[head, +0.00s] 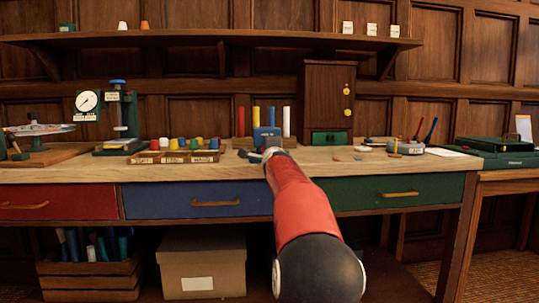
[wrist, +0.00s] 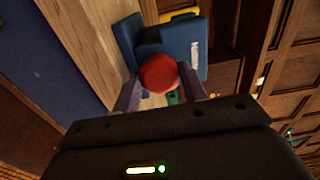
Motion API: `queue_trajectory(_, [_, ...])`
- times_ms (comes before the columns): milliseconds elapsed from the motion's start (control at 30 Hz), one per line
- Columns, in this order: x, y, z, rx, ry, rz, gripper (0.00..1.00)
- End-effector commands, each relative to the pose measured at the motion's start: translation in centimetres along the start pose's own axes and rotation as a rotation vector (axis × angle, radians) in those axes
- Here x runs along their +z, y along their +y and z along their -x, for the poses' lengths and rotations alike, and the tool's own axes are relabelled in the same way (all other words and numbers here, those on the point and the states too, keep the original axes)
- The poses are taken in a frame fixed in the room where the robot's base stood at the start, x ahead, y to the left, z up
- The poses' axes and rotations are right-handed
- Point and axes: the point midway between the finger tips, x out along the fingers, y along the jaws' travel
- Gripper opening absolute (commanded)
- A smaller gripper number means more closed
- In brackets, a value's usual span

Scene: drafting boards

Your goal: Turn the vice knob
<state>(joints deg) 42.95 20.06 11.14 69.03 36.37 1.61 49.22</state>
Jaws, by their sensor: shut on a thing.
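The blue vice (head: 266,137) stands near the front of the wooden workbench, at the middle of the head view. In the wrist view its blue body (wrist: 175,47) fills the upper middle, with a white label on its side. The round red knob (wrist: 158,72) of the vice faces the wrist camera. My gripper (wrist: 160,84) is shut on the knob, with one finger on each side of it. In the head view my gripper (head: 271,153) reaches the front of the vice, and my arm and gripper hide the knob.
A rack of colored pieces (head: 178,155) lies left of the vice. A brown cabinet (head: 328,100) and colored cylinders stand behind. Drawers (head: 200,198) line the bench front. Bare bench top (head: 345,166) shows to the right.

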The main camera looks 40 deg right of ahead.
Motion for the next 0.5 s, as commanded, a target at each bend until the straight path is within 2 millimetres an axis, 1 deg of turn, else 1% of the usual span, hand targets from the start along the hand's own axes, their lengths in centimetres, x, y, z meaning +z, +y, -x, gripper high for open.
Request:
queue_trajectory(33, [0.13, 0.44, -0.08, 0.008, -0.003, -0.045, 0.19])
queue_trajectory(500, [0.15, 0.44, -0.07, 0.008, -0.002, -0.491, 0.19])
